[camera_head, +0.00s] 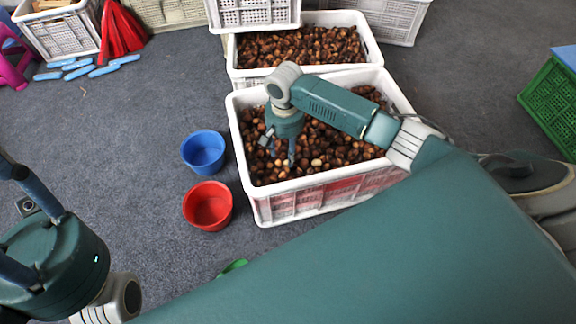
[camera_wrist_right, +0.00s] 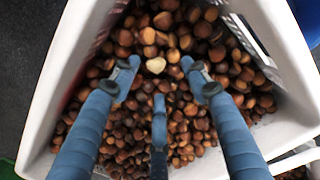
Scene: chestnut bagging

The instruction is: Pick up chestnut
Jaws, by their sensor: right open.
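Brown chestnuts (camera_head: 340,150) fill the front white crate (camera_head: 300,203). My right gripper (camera_head: 283,160) points down over the crate's left part, fingertips close to the chestnuts. In the right wrist view its blue fingers (camera_wrist_right: 160,85) are spread apart with nothing between them. A pale chestnut (camera_wrist_right: 156,65) lies just beyond the fingertips there; a pale one (camera_head: 316,163) also shows right of the gripper in the head view. Whether the fingertips touch the chestnuts is unclear. My left gripper (camera_head: 30,190) is partly in view at the left edge; its fingertips are cut off.
A blue bucket (camera_head: 203,152) and a red bucket (camera_head: 208,206) stand left of the crate. A second chestnut crate (camera_head: 372,50) stands behind, with more white crates beyond. A green crate (camera_head: 551,105) is at the right.

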